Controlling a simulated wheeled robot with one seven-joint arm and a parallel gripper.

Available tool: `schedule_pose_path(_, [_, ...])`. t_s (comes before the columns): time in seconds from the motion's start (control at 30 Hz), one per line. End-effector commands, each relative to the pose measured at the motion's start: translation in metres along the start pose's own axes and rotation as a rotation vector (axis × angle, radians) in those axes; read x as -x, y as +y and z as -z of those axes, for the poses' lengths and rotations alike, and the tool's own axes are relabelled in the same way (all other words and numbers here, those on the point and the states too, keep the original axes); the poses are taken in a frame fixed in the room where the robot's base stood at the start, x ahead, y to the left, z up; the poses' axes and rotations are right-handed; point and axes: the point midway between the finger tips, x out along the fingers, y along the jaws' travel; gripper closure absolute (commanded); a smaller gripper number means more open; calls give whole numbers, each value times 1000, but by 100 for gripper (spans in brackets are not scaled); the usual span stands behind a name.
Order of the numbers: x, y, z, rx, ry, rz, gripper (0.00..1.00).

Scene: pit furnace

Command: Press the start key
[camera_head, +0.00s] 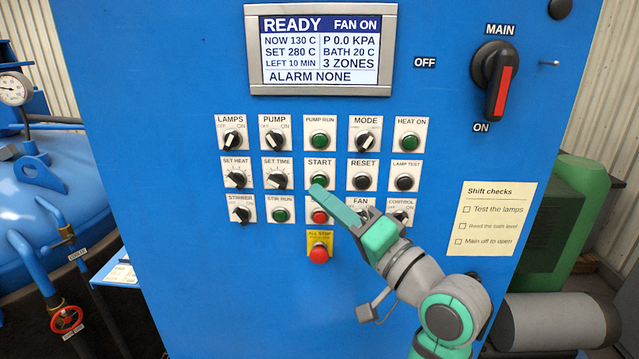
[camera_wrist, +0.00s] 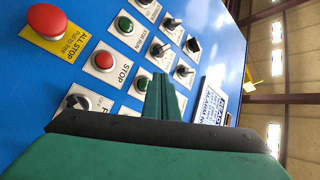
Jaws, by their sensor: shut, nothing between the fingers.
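The START key (camera_head: 320,175) is a green round button on a white plate in the panel's middle row. My gripper (camera_head: 315,189) is shut and empty, with its fingertips just below the key in the head view. Whether they touch the panel cannot be told. In the wrist view my shut fingers (camera_wrist: 161,78) point at the panel, and the green START key (camera_wrist: 144,84) shows beside them, its label hidden. The screen (camera_head: 320,48) reads READY, FAN ON, LEFT 10 MIN, ALARM NONE.
The red STOP button (camera_wrist: 104,61) sits directly below START, and the red ALL STOP button (camera_head: 318,253) lies below that. The RESET key (camera_head: 362,181) is to the right, and the SET TIME knob (camera_head: 277,180) to the left. The MAIN switch (camera_head: 497,80) is at upper right.

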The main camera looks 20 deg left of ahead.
Motion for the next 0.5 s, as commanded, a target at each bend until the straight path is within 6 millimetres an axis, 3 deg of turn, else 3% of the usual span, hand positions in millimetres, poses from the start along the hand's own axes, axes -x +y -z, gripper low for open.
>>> schedule_pose_path(0.5, [-8, 5, 4, -1, -2, 0, 100])
